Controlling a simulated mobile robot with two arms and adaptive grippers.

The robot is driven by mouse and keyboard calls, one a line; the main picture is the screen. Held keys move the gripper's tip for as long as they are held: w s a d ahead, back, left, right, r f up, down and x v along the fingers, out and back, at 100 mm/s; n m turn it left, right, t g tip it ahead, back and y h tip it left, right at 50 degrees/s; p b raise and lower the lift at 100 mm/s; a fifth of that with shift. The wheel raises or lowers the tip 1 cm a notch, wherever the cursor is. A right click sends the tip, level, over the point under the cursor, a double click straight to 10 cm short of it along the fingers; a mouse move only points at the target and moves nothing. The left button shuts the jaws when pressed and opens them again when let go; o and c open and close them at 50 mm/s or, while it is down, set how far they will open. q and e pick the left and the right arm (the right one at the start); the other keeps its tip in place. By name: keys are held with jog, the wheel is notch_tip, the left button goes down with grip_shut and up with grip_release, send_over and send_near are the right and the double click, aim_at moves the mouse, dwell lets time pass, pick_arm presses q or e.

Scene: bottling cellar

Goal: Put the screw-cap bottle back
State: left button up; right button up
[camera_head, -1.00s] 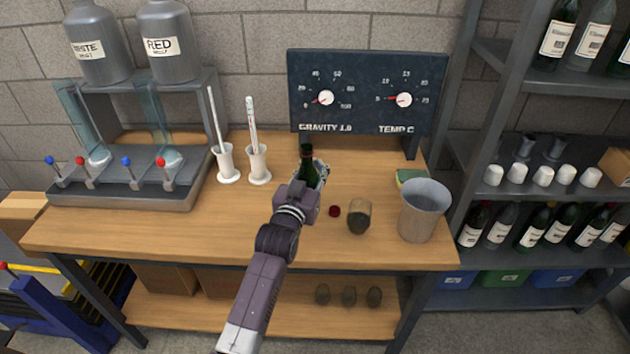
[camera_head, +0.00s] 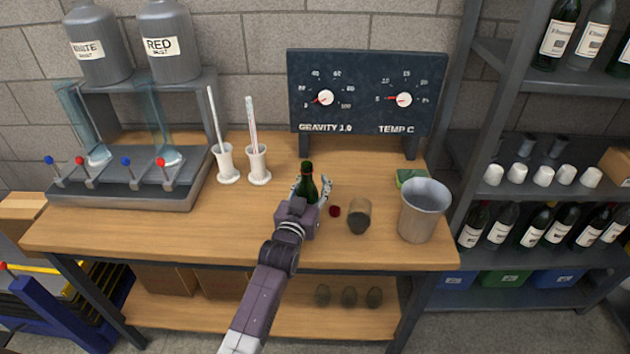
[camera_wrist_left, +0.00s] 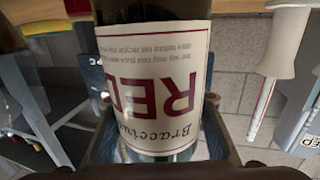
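A dark green bottle (camera_head: 307,177) stands upright at the middle of the wooden bench (camera_head: 250,225). Its lower part is hidden behind my left gripper (camera_head: 311,187) in the head view. The fingers are spread on both sides of the bottle, with a gap visible on the right side. In the left wrist view the bottle (camera_wrist_left: 150,75) is very close, with a cream label reading RED upside down. I cannot see whether its base touches the bench. My right gripper is not in view.
A small dark red cap (camera_head: 335,211), a brown cup (camera_head: 359,217) and a grey bucket (camera_head: 424,212) stand right of the bottle. Two white cylinder stands (camera_head: 258,166) are behind left. A gauge board (camera_head: 368,90) stands at the back. A shelf with several bottles (camera_head: 535,228) is at right.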

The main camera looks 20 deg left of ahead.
aim_at(307, 196)
pick_arm(q)
jog(key=shift+o, duration=1)
jog(key=shift+r, duration=0.25)
jog(key=s, duration=1.2)
jog(key=shift+d, duration=0.2)
jog(key=shift+s, duration=0.1)
